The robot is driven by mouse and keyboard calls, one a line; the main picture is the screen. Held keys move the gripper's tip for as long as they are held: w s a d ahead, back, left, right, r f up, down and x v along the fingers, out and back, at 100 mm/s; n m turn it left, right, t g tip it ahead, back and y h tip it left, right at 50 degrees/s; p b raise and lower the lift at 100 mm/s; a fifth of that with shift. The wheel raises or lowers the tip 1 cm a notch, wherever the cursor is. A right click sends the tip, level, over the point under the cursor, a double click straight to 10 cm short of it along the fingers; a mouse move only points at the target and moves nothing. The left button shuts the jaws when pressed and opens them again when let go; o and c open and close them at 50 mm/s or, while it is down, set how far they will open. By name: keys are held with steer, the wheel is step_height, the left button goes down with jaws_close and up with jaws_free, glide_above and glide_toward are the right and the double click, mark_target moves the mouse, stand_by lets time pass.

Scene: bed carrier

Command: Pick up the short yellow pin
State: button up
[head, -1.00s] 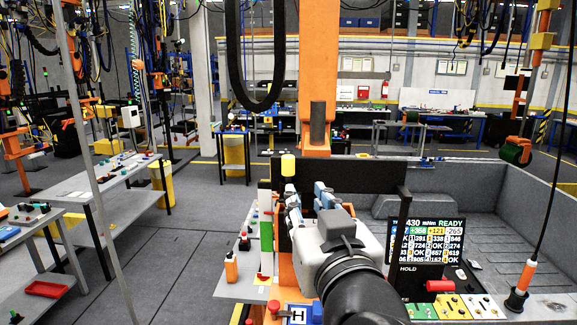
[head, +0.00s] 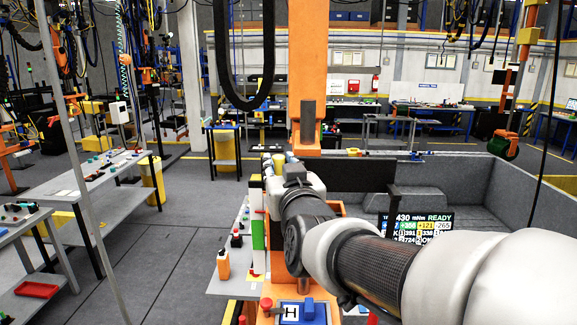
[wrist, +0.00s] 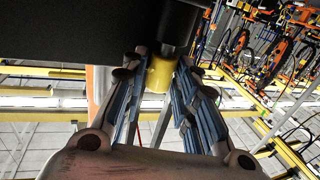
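The short yellow pin (wrist: 160,75) shows in the wrist view as a small yellow cylinder with a dark cylinder directly behind it. In the head view the pin (head: 279,159) is partly hidden by my wrist. My gripper (wrist: 164,66) has its two blue-grey fingers on either side of the pin, with the tips close to its sides. Whether the tips touch or squeeze the pin is not clear. My gripper's fingers are mostly hidden by my wrist in the head view.
A dark panel (head: 350,173) stands just right of the pin. A grey walled bin (head: 500,190) lies behind my arm. A readout screen (head: 420,227) is partly covered by my forearm. Side benches (head: 85,188) stand left, with open floor between.

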steer(key=shift+w, duration=0.35)
steer(key=shift+s, duration=0.2)
steer(key=shift+w, duration=0.1)
steer(key=c, duration=0.3)
jaws_close()
